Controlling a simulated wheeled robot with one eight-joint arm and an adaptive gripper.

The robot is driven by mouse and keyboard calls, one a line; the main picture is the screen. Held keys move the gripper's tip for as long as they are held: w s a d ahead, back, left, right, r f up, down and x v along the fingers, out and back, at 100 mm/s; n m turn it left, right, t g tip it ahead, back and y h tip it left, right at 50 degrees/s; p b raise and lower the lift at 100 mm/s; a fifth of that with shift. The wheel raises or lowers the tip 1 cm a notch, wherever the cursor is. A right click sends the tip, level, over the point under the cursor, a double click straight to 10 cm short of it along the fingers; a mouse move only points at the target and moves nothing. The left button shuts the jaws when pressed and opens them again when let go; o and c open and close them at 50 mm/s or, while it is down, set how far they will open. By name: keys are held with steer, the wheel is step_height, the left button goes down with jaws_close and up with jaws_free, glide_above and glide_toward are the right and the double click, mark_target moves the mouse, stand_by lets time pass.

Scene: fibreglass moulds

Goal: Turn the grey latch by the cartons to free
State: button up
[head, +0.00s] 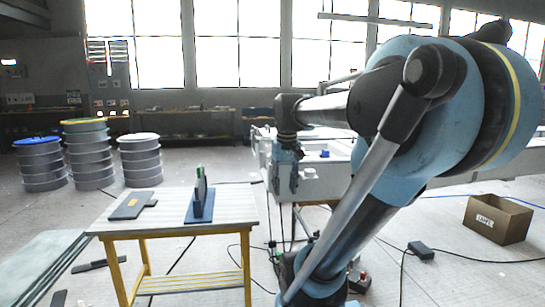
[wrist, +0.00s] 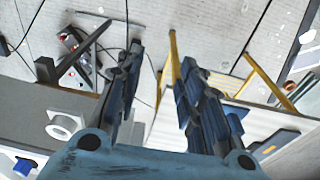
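My gripper (head: 284,185) hangs down to the right of a small slatted table (head: 170,229) in the head view. In the wrist view its two dark fingers (wrist: 163,62) stand well apart with nothing between them. On the table lies a flat dark grey piece (head: 132,205), and beside it stands an upright dark panel (head: 201,194) on a blue base, with a green bit at its top. One open cardboard carton (head: 497,219) stands on the floor at the far right. I cannot pick out a grey latch for certain in either view.
Yellow table legs (wrist: 172,58) show near the fingers in the wrist view. A white bench (head: 325,182) stands behind my arm. Drum stacks (head: 88,153) stand at the left. Cables and a black box (head: 421,250) lie on the floor.

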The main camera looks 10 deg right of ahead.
steer(key=w+r+g, duration=0.1)
steer(key=w+r, duration=2.1)
steer(key=w, duration=0.1)
step_height(320, 180, down, 18)
steer(key=shift+r, duration=0.15)
jaws_close()
